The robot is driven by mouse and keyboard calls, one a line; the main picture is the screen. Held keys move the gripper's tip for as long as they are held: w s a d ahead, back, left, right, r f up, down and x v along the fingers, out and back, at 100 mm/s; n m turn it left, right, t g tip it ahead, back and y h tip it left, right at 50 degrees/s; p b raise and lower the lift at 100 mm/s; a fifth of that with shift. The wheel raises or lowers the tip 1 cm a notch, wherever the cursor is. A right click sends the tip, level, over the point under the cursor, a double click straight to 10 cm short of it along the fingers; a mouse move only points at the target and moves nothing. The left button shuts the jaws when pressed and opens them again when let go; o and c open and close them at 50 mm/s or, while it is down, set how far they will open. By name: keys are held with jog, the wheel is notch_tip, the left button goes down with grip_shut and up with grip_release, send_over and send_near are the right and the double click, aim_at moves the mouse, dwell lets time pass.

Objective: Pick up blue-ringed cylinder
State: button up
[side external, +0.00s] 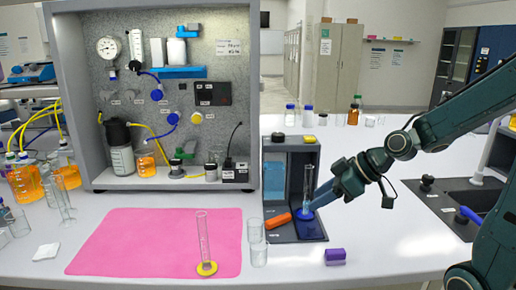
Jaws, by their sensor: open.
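The blue-ringed cylinder (307,178) is a tall clear graduated glass with a blue base. It stands upright in the dark grey open-fronted holder right of the panel cabinet. My gripper (312,202) comes in from the right and is low beside the cylinder, close to its blue base. The fingers are small and partly merge with the blue base. The jaws are open, and I cannot tell whether they are around the glass or touching it.
A similar cylinder with a yellow base (204,245) stands on the pink mat (130,245). A purple block (335,256) lies in front. The white table is clear at front right.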

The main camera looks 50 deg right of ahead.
jog(key=w+d+f+t, duration=0.1)
jog(key=w+d+t, duration=0.2)
jog(key=d, duration=0.2)
jog(key=m+t+h, duration=0.2)
jog(key=m, duration=0.1)
send_near(311, 179)
jog(key=x, duration=0.3)
jog(key=shift+w+d+f, duration=0.3)
jog(key=shift+w, duration=0.1)
jog(key=shift+x, duration=1.2)
jog(key=shift+a, duration=0.1)
jog(key=x, duration=0.5)
jog(key=shift+a, duration=0.1)
jog(key=shift+c, duration=0.2)
